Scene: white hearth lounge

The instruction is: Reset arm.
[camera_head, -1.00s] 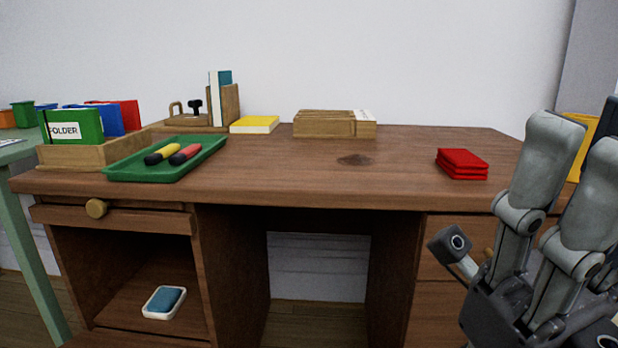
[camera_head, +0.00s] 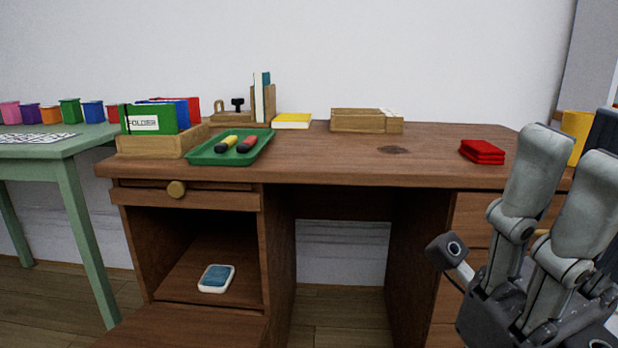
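My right gripper (camera_head: 567,165) is at the lower right of the head view, with its two grey fingers pointing up. The fingers stand apart with nothing between them, so it is open and empty. It appears in front of the right end of the brown desk (camera_head: 320,155). My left gripper is out of view. The task line names no object.
On the desk are a folder box (camera_head: 160,145), a green tray (camera_head: 206,155) with two handled tools, a yellow book (camera_head: 291,121), a wooden box (camera_head: 358,122) and red cloths (camera_head: 481,152). A blue-and-white dish (camera_head: 216,278) sits on the lower shelf. A green table (camera_head: 75,145) stands left.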

